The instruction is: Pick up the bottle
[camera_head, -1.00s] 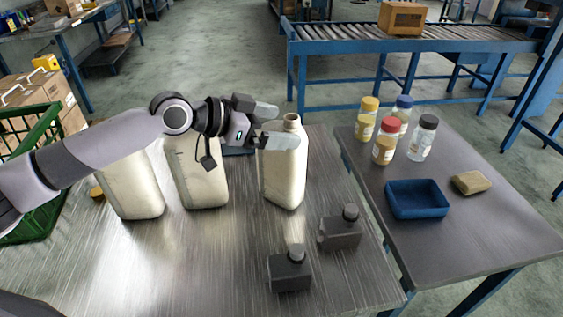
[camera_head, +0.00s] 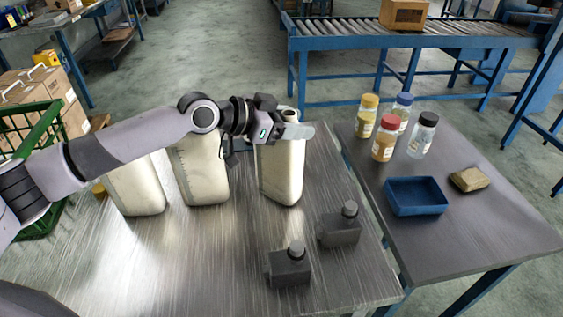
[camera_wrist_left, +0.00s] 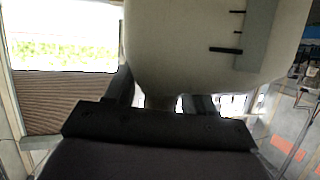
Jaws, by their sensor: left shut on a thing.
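Three tall cream bottles stand in a row on the metal table (camera_head: 190,260): the left bottle (camera_head: 138,190), the middle bottle (camera_head: 200,175) and the right bottle (camera_head: 282,175). My left gripper (camera_head: 293,131) is shut on the right bottle, near its top. The gripper covers part of the bottle's upper end. In the left wrist view the bottle (camera_wrist_left: 200,45) fills the upper middle, with dark marks on its side. The bottle stands upright and appears to rest on the table. My right gripper is not in view.
Two small dark containers with caps, one in front (camera_head: 290,268) and one behind (camera_head: 340,228), stand right of the bottles. The right table holds a blue tray (camera_head: 416,197), a tan block (camera_head: 469,179) and several capped jars (camera_head: 385,140). The front left of the metal table is clear.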

